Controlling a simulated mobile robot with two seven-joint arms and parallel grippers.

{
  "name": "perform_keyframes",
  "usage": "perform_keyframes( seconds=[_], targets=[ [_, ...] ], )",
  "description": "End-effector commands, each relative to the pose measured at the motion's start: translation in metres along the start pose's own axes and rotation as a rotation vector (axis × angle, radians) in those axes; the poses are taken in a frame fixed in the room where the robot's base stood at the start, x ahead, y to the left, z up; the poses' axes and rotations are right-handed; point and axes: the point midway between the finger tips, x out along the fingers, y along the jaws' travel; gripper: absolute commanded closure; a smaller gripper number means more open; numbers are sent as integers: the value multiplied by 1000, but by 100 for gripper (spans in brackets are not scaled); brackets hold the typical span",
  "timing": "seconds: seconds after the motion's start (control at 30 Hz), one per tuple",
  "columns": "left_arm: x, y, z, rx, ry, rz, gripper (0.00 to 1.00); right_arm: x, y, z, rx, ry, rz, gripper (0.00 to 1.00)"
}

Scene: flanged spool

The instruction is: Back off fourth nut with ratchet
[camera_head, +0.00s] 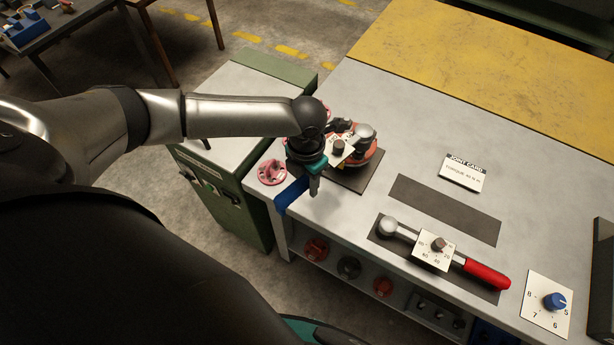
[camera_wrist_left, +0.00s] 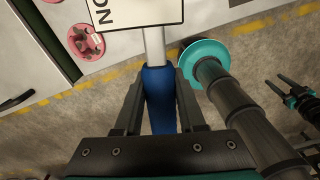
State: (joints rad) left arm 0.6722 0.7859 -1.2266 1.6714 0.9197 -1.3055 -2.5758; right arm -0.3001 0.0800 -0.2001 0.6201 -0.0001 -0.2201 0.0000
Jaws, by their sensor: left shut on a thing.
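My left gripper (camera_head: 314,190) is at the near left edge of the bench, shut on the blue handle (camera_head: 291,196) of the ratchet. The left wrist view shows this blue handle (camera_wrist_left: 158,98) between the two fingers, with a bare metal shaft running up under a white card (camera_wrist_left: 137,10). In the head view a round metal head (camera_head: 365,131) and a card with a knob (camera_head: 339,148) sit over the red flanged spool (camera_head: 369,157). My forearm and wrist hide part of the spool, and I cannot make out the nuts. A small dark pronged shape, likely my right gripper (camera_wrist_left: 294,97), is at the right.
A torque wrench with a red handle (camera_head: 487,274) lies on a dark mat. An empty dark mat (camera_head: 445,209), a joint card (camera_head: 464,172) and a blue dial (camera_head: 555,301) are nearby. A pink flange (camera_head: 272,172) lies left of my gripper. The bench's far middle is clear.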

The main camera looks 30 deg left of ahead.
Motion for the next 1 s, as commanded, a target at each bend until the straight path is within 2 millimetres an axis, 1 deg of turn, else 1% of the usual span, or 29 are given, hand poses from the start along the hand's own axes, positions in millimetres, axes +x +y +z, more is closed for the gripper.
perform_keyframes(
  seconds=[0.27, 1.0],
  targets=[
    [2, 0, 2, 0, -5, -1, 100, 2, 0, 0, 0, 0, 0, 50],
    [29, 0, 1, 0, -5, -1, 100, 21, 0, 1, 0, 1, 0, 50]
  ],
)
